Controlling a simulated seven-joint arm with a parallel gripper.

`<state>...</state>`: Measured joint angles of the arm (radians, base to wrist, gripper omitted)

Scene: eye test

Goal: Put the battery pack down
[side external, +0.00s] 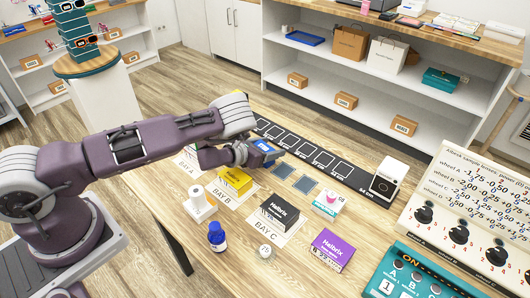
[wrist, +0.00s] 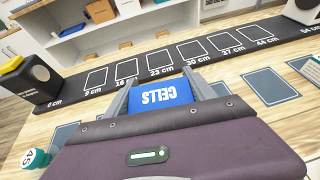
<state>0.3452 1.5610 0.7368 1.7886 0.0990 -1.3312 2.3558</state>
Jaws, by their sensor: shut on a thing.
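The battery pack (wrist: 162,93) is a blue block marked CELLS in white, upside down in the wrist view. My gripper (wrist: 160,98) is shut on it, with one grey finger on each side. In the side external view my gripper (side external: 252,153) holds the blue pack (side external: 265,146) over the bench, near the black strip. I cannot tell exactly how high it is above the bench top. The pack's lower part is hidden by my gripper in the wrist view.
A black strip (wrist: 110,78) with outlined squares and centimetre marks runs behind the pack. Dark blue-grey pads (side external: 304,184) lie bare on the bench. Boxes stand at BAY B (side external: 234,181) and BAY C (side external: 279,213). A blue bottle (side external: 217,237) and purple box (side external: 332,250) stand nearer.

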